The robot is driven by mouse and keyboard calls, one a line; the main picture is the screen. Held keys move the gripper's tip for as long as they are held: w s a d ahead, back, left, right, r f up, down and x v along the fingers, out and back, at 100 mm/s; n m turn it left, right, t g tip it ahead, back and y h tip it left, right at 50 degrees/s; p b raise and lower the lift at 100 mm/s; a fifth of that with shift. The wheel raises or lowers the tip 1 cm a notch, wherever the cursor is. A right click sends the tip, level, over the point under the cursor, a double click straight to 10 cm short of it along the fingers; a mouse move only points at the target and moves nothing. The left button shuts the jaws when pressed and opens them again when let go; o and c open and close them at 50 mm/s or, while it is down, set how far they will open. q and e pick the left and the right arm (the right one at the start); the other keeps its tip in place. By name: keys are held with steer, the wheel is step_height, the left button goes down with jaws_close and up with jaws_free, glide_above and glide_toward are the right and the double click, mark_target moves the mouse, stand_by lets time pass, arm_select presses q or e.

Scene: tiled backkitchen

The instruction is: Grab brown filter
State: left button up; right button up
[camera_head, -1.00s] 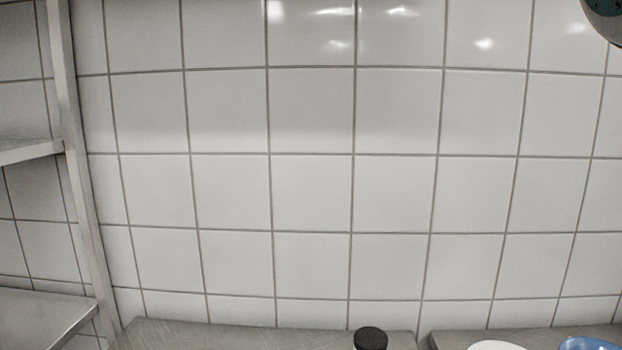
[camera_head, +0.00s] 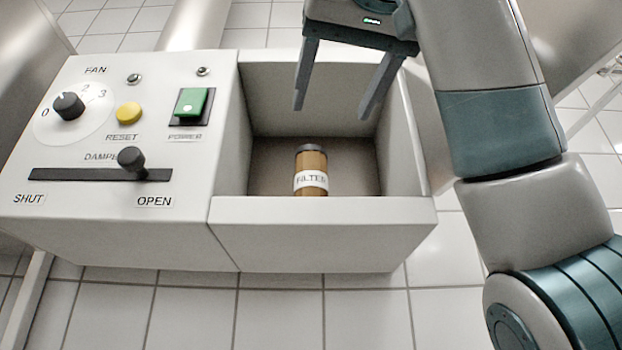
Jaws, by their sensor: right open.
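The brown filter (camera_head: 311,165) is a small cylinder with a dark cap and a white band reading FILTER. It stands in an open-topped white bin (camera_head: 325,210), near the bin's front wall. My right gripper (camera_head: 334,108) hangs over the back part of the bin, with its two dark fingers spread apart and pointing down. Nothing is between the fingers. The gripper is above and behind the filter in the picture, apart from it. My left gripper is not in view.
Left of the bin is a white control panel (camera_head: 100,225) with a fan knob (camera_head: 68,106), a yellow reset button (camera_head: 129,113), a green power switch (camera_head: 191,102) and a damper slider (camera_head: 132,160). The bin's walls surround the filter. White tiles lie below and behind.

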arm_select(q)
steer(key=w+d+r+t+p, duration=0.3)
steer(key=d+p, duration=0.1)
arm_select(e)
glide_toward(316, 148)
steer(key=w, duration=0.3)
steer(key=shift+w+a+p, duration=0.25)
steer(key=shift+w+p, duration=0.35)
steer(key=shift+p, duration=0.05)
steer(key=shift+w+a+p, duration=0.25)
steer(key=shift+w+p, duration=0.35)
steer(key=shift+w+a+p, duration=0.2)
steer(key=shift+w+p, duration=0.75)
steer(key=shift+p, duration=0.3)
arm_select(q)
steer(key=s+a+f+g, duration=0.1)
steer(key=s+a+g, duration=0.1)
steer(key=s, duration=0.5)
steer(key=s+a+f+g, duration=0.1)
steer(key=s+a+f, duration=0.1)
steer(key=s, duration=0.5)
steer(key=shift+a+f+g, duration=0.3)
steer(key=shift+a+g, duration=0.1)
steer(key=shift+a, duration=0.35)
arm_select(e)
steer(key=shift+f, duration=0.1)
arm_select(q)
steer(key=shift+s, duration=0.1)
